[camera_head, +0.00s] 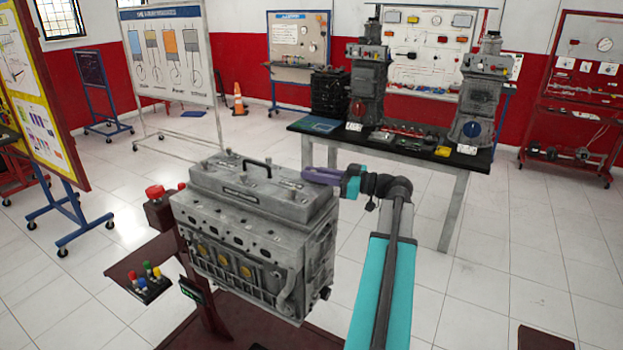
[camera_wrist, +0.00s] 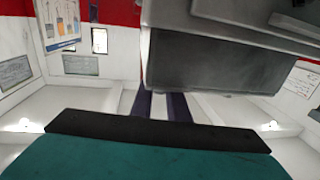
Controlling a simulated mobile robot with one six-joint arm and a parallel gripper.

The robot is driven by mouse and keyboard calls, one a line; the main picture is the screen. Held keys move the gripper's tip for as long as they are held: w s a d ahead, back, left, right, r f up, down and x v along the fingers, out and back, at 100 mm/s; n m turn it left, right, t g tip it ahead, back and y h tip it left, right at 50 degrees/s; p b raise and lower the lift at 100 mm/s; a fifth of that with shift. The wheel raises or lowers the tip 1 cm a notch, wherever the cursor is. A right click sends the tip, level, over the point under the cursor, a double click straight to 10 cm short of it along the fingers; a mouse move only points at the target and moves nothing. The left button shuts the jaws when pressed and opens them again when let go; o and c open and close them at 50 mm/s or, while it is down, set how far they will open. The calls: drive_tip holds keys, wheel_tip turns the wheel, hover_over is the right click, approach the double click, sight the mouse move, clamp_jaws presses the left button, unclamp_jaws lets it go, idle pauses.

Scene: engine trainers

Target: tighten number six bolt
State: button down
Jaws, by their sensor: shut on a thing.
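The grey engine (camera_head: 250,235) stands on a dark red stand, with a flat cover (camera_head: 235,192) and a black handle (camera_head: 257,166) on top. Small bolt-like details show on the cover, but no number is legible and I cannot tell which is number six. My gripper (camera_head: 308,175) is at the right end of the cover, its purple fingers pointing left over the edge. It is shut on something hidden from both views. In the wrist view, two dark purple fingers (camera_wrist: 162,107) run up beside a large grey block (camera_wrist: 205,62), which fills the upper right.
A red button box (camera_head: 156,195) and a panel with coloured buttons (camera_head: 150,280) are at the engine's left. A table (camera_head: 440,162) with engine parts stands behind my arm. Display boards line the walls.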

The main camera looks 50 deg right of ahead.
drive_tip(key=shift+s+a+f+m+t+h+b, duration=0.1)
drive_tip(key=shift+f+m+t+h+b, duration=0.25)
drive_tip(key=shift+h+b, duration=0.35)
drive_tip(key=shift+m+h+b, duration=0.45)
drive_tip(key=shift+h+b, duration=0.05)
drive_tip(key=shift+b, duration=0.5)
drive_tip(key=m+h+b, duration=0.1)
drive_tip(key=h+b, duration=0.1)
drive_tip(key=shift+r+m+t+h+b, duration=0.15)
drive_tip(key=shift+m+t+h+b, duration=0.15)
drive_tip(key=shift+t, duration=0.05)
drive_tip(key=m+h+b, duration=0.1)
drive_tip(key=h+b, duration=0.1)
drive_tip(key=b, duration=0.1)
drive_tip(key=shift+m, duration=0.3)
drive_tip(key=m+h+b, duration=0.1)
drive_tip(key=h+b, duration=0.2)
drive_tip(key=b, duration=0.1)
drive_tip(key=shift+b, duration=0.4)
drive_tip(key=shift+r+m+h+b, duration=0.15)
drive_tip(key=shift+m+h+b, duration=0.35)
drive_tip(key=shift+b, duration=0.6)
drive_tip(key=c, duration=1.7)
unclamp_jaws()
